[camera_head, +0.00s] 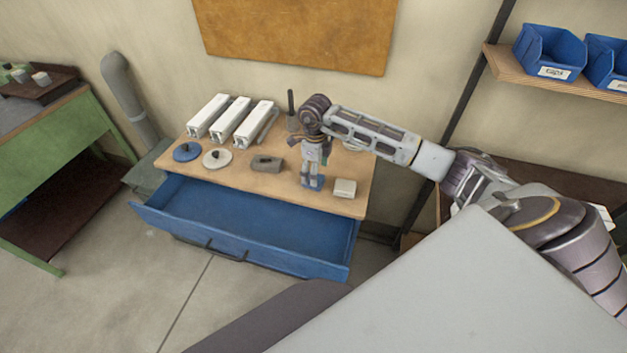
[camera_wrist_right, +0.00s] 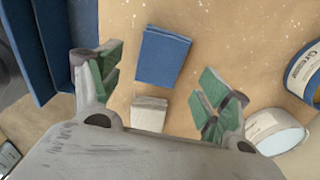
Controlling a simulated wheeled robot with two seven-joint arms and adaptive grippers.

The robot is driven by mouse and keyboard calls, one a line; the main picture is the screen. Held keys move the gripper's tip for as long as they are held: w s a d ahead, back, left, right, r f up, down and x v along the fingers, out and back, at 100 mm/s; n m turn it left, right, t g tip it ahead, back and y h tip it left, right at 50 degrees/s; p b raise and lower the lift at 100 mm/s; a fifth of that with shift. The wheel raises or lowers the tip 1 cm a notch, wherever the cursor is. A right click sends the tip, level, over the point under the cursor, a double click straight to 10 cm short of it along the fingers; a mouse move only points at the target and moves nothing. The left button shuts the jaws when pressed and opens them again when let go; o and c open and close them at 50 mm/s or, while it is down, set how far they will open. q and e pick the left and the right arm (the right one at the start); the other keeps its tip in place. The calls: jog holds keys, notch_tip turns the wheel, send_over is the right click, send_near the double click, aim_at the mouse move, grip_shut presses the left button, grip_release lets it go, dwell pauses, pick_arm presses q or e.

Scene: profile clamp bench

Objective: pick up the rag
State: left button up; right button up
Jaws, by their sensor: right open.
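A folded blue cloth, which looks like the rag (camera_wrist_right: 163,57), lies on the wooden bench top near its front edge. In the head view the rag (camera_head: 313,184) is partly hidden under my right gripper (camera_head: 315,170). That gripper points down over the rag, open and empty. In the right wrist view my right gripper (camera_wrist_right: 158,85) has its green-padded fingers spread wide on either side, with the rag ahead between them and no finger seen touching it. My left gripper is not in view.
A small cream block (camera_head: 345,188) lies just right of the rag. Tins (camera_wrist_right: 276,131) stand near my right gripper. The blue drawer (camera_head: 250,224) is open below the front edge.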

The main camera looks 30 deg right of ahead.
jog(key=shift+f+p, duration=0.4)
jog(key=shift+f, duration=1.55)
jog(key=shift+c, duration=0.4)
jog(key=c, duration=1)
